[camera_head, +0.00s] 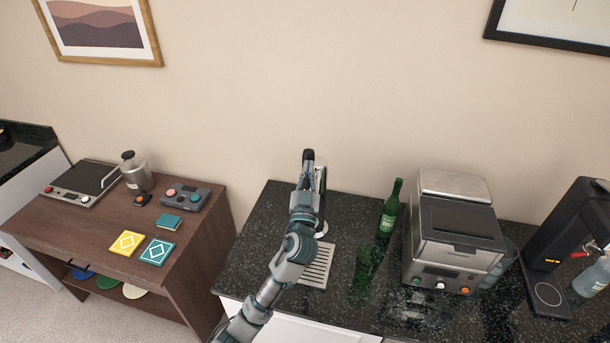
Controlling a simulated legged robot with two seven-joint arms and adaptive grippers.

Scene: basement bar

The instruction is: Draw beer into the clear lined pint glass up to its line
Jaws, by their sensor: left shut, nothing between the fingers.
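A chrome beer tap (321,190) stands at the back left of the dark stone counter, partly hidden behind my left arm. A slotted metal drip tray (318,268) lies in front of it, its left part covered by my arm. My left gripper (308,156) is shut and empty at the top of the tap; I cannot tell whether it touches the handle. A green glass (366,262) stands right of the tray. Something clear, like a glass (413,303), shows faintly near the counter's front; I cannot make out a line on it. My right gripper is out of view.
A green bottle (390,212) stands behind the green glass. A steel countertop machine (455,240) is to its right, and a black coffee machine (572,235) with a clear bottle (592,279) is at the far right. A wooden cabinet (190,255) with gadgets stands left, across a gap.

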